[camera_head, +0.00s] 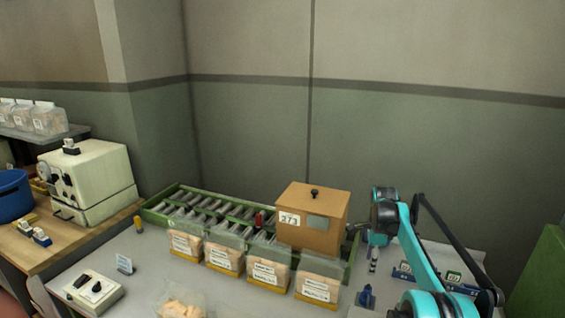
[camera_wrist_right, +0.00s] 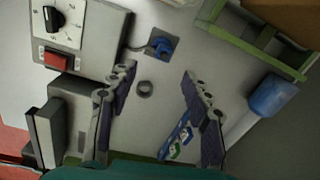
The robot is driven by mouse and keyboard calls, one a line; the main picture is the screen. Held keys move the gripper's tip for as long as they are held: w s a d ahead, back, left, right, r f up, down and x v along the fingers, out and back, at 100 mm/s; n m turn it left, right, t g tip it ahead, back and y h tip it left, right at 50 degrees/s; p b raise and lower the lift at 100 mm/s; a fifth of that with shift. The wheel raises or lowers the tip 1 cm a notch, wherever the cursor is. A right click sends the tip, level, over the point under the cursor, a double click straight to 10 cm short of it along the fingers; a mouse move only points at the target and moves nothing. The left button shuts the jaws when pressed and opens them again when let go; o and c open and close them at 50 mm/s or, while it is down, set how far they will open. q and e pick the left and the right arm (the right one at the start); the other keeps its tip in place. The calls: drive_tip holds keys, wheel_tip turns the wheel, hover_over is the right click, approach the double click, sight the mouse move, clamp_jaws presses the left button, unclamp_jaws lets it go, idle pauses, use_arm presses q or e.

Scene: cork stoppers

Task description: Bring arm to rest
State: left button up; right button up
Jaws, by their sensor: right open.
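My right arm (camera_head: 420,255), teal and black, reaches in from the lower right in the head view. Its gripper (camera_head: 366,245) hangs beside the right side of the brown box, over the grey table. My left arm and gripper are not in view.
A brown box (camera_head: 328,207) marked 273 stands by a green-framed roller track (camera_head: 150,211). Several labelled bags (camera_head: 268,271) stand before it. A blue block (camera_head: 366,297) and a blue labelled strip (camera_wrist_right: 178,140) lie near the gripper. A dial box (camera_wrist_right: 85,35) shows in the wrist view.

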drive_tip(key=s+a+r+n+t, duration=0.2)
drive_tip(key=s+a+r+n, duration=0.3)
drive_tip(key=s, duration=0.3)
drive_tip(key=s+a+r+n+t, duration=0.1)
drive_tip(key=s+a+r+n, duration=0.4)
drive_tip(key=s, duration=0.3)
drive_tip(key=s+a+f+n+t, duration=0.1)
drive_tip(key=s+f+n, duration=0.3)
drive_tip(key=s, duration=0.5)
drive_tip(key=s+a+f+n+t, duration=0.2)
drive_tip(key=s+a+f+n, duration=0.2)
drive_tip(key=s+n, duration=0.3)
drive_tip(key=s, duration=0.3)
drive_tip(key=shift+s+a+f+t, duration=0.15)
drive_tip(key=shift+s+f+t, duration=0.05)
drive_tip(key=shift+f+t, duration=0.1)
